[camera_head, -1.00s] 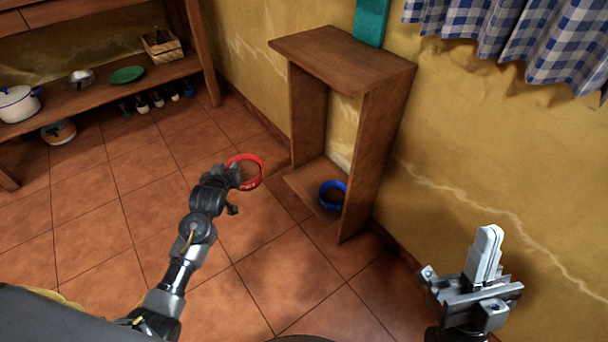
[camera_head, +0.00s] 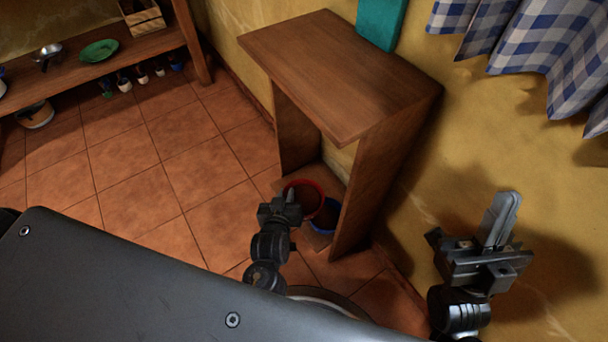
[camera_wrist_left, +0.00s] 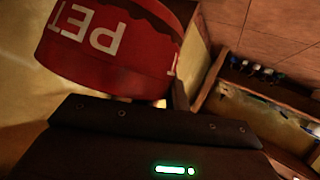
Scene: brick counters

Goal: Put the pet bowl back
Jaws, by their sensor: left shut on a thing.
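The red pet bowl (camera_head: 319,188) shows in the head view at the opening of the small wooden stand (camera_head: 330,75), over its low shelf. My left gripper (camera_head: 290,198) is shut on the bowl's near left rim. In the left wrist view the red bowl (camera_wrist_left: 110,55) fills the upper left, with white "PET" lettering upside down. A blue bowl (camera_head: 331,229) sits on the low shelf, partly hidden behind the red one. I cannot tell whether the red bowl touches the shelf or the blue bowl. My right gripper (camera_head: 503,215) is empty, its fingers together, near the wall at right.
The stand's right side panel (camera_head: 375,185) rises close beside the bowls. A teal object (camera_head: 381,22) stands at the back of its top. A checked curtain (camera_head: 530,50) hangs at upper right. A wooden shelf unit (camera_head: 150,45) is at upper left. The tiled floor (camera_head: 150,150) between is clear.

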